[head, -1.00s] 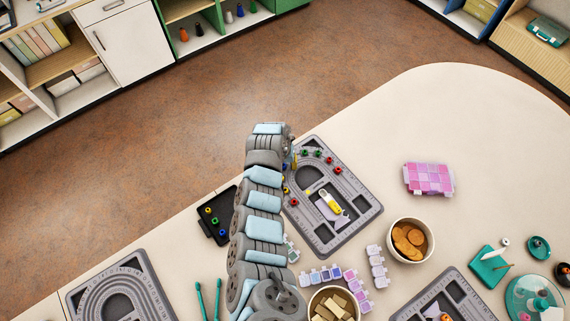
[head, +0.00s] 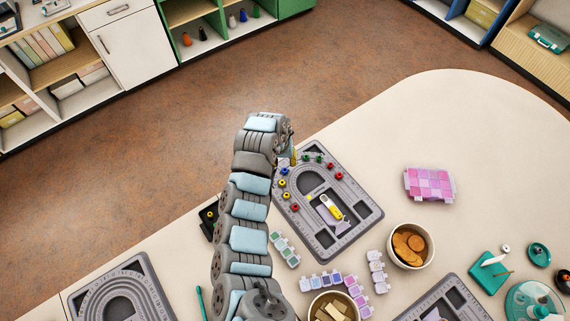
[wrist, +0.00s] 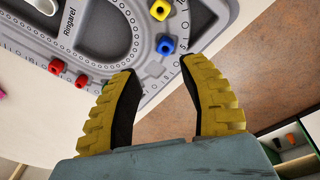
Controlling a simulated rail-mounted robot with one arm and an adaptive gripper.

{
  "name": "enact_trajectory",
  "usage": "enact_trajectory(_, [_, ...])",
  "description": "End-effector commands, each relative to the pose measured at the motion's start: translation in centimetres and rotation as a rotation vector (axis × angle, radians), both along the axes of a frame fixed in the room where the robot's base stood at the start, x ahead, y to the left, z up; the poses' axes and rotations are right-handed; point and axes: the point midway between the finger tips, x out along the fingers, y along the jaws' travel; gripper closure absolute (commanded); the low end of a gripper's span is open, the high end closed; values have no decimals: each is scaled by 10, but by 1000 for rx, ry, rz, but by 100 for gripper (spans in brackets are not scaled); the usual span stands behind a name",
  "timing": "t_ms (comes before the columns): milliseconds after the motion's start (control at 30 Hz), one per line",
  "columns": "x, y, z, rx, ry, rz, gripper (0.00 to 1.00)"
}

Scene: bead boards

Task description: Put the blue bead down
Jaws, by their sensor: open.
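The blue bead (wrist: 165,45) sits on the grey bead board (wrist: 105,55) in the wrist view, close to a yellow bead (wrist: 160,10). My gripper (wrist: 160,68) is open, with its yellow ribbed fingers apart and nothing between them. The blue bead is just beyond the fingertips, apart from both. In the head view my gripper (head: 293,157) is at the far left end of the bead board (head: 335,245), mostly hidden by my arm.
Red beads (wrist: 81,81) lie on the board. Green beads (head: 319,158) and others ring its curved end. A black tray (head: 207,216) is partly behind my arm. A bowl of discs (head: 410,245) and a pastel case (head: 429,184) stand right.

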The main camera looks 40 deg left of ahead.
Motion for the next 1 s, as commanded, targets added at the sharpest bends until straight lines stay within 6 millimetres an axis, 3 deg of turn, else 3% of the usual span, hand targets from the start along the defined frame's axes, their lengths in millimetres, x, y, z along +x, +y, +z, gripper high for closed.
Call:
enact_trajectory(300, [-5,2,37,1,-2,-1,57])
enact_trajectory(733, [-6,1,43,4,-4,-2,57])
enact_trajectory(867, [9,-1,35,38,-52,-16,57])
enact_trajectory(1000, [45,-6,23,125,-186,-46,57])
